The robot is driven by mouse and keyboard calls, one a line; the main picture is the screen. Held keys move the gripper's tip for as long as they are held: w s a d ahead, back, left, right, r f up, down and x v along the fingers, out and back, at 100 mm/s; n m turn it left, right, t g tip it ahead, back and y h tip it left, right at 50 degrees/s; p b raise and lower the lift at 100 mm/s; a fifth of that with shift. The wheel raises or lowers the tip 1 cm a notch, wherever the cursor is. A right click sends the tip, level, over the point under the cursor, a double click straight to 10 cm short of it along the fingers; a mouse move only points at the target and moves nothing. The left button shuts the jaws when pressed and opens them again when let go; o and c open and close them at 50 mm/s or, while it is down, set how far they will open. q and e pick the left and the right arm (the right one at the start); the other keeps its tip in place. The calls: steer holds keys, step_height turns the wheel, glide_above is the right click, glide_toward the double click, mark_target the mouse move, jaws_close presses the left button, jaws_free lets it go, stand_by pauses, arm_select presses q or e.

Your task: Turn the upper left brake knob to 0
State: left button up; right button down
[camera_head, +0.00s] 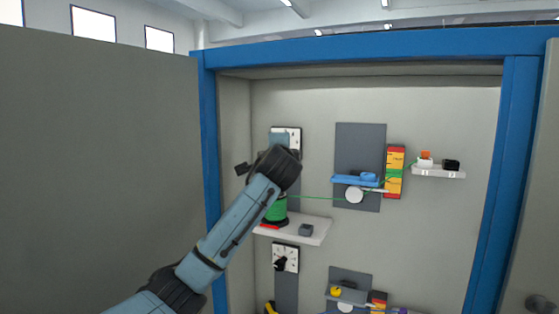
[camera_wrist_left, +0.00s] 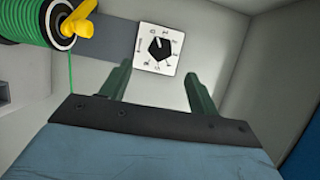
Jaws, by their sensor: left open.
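The upper left brake knob (camera_wrist_left: 159,50) is a black, angular knob on a white square dial plate (camera_wrist_left: 146,62) with markings, in the left wrist view. In the head view, the plate (camera_head: 294,131) shows at the upper left of the cabinet, with the knob hidden behind my arm. My left gripper (camera_wrist_left: 157,82) is open, its two green fingers apart on either side of the knob and a little short of it in the picture. Nothing is between the fingers, and I see no contact with the knob. My right gripper is not in view.
A green cable spool (camera_wrist_left: 30,22) with a yellow part (camera_wrist_left: 77,20) is close by. A shelf (camera_head: 315,231) is below the dial, with a second dial (camera_head: 286,258) lower. A green cable runs right to a white wheel (camera_head: 354,195). Blue cabinet posts (camera_head: 208,140) frame the space.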

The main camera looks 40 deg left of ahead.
arm_select(q)
steer(key=v, duration=0.3)
steer(key=shift+s+d+b, duration=0.1)
steer(key=shift+s+b, duration=0.05)
steer(key=shift+b, duration=0.15)
stand_by(0.3)
